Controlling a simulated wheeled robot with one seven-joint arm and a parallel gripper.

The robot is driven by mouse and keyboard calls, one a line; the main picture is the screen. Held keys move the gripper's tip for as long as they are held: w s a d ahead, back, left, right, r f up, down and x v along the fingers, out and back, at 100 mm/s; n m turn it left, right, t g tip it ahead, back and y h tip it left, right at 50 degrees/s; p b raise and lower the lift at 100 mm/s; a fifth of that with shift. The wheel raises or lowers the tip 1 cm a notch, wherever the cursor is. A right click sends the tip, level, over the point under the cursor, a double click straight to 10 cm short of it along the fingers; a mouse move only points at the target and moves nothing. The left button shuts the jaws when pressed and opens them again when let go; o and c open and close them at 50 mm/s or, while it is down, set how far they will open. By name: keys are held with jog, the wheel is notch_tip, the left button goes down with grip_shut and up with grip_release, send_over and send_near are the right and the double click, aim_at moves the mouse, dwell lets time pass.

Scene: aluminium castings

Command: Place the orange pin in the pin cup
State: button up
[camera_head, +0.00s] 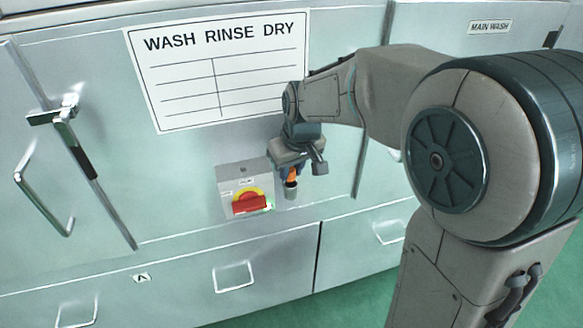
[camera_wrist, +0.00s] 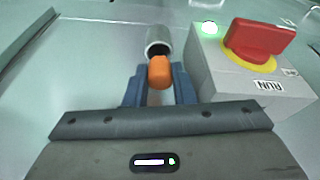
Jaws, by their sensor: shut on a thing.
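The orange pin (camera_head: 292,174) is between the blue fingers of my gripper (camera_head: 291,172), which is shut on it. It also shows in the wrist view (camera_wrist: 160,72), with the fingers of my gripper (camera_wrist: 159,85) on both sides. The pin cup (camera_head: 291,192) is a small grey cylinder on the cabinet front, just below the pin in the head view. In the wrist view the cup (camera_wrist: 158,36) is directly beyond the pin, and the pin overlaps its edge. I cannot tell whether the pin's lower end is inside the cup, as it is hidden.
A grey switch box (camera_head: 230,180) with a red handle (camera_head: 250,203) on a yellow disc is just left of the cup. A green light (camera_wrist: 209,28) is lit on it. A WASH RINSE DRY sign (camera_head: 215,65) is above. A door handle (camera_head: 45,190) is at left.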

jog(key=shift+f, duration=0.25)
jog(key=o, duration=1)
jog(key=shift+r, duration=0.1)
jog(key=shift+r, duration=0.45)
jog(key=v, duration=1.2)
jog(key=s+d+f+m, duration=0.2)
jog(key=s+d+f, duration=0.1)
jog(key=s+d, duration=0.1)
jog(key=s+d+f+m+h, duration=0.1)
jog(key=s+d+f+m, duration=0.1)
jog(key=s+d+f, duration=0.2)
jog(key=s+d+f+m, duration=0.1)
jog(key=s+d+f, duration=0.3)
jog(key=s, duration=0.4)
jog(key=shift+s+d+m, duration=0.15)
jog(key=shift+d+m, duration=0.05)
jog(key=shift+m, duration=0.2)
